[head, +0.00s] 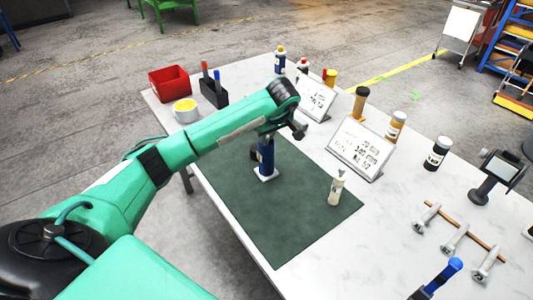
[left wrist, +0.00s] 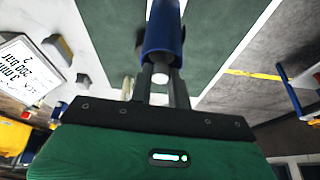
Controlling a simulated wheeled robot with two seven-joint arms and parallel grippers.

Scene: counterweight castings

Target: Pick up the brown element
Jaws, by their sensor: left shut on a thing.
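My left gripper (head: 267,139) is over the dark green mat (head: 299,224), shut on a blue cylinder (head: 266,157) with a white square base. In the left wrist view the blue cylinder (left wrist: 162,35) sits between the two fingers (left wrist: 160,88). A brown cylinder (head: 358,104) with a yellowish base stands behind the front sign, apart from my gripper. An orange-brown cylinder with a white band (head: 395,127) stands to its right. I cannot tell whether the blue cylinder touches the mat. My right gripper is not in view.
A cream cylinder (head: 336,188) stands on the mat's right part. Two tilted signs (head: 361,147) (head: 315,98), a black-and-white cylinder (head: 437,153), a red bin (head: 169,83) and several grey castings (head: 454,238) stand on the white table (head: 385,225).

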